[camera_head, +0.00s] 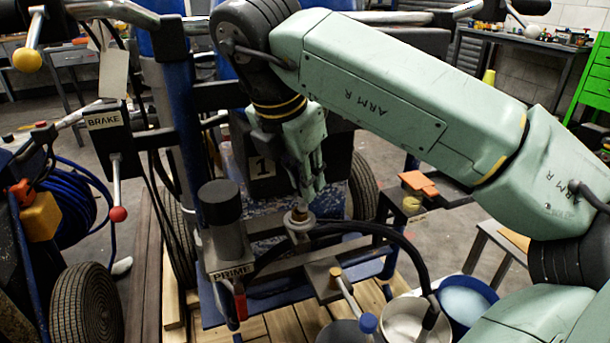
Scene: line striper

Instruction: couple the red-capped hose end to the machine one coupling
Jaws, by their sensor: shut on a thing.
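My gripper (309,189) points down in front of the machine marked 1 (262,167), left of the picture's middle. Its fingers are shut on a small pale round fitting with a brownish top (299,220), just below the fingertips. A black hose (382,231) arches from beside this fitting to the right and down towards the buckets. I take the fitting to be the hose end, but no red cap shows clearly. The fingers hide part of it, and I cannot tell whether it touches a coupling on the machine.
A dark-topped grey cylinder (222,225) and a PRIME plate (232,271) stand close on the left. A blue-knobbed lever (367,322) is below. Buckets (404,318) stand at lower right. An orange block (430,186) is on a bracket at right. A BRAKE lever (117,190) hangs left.

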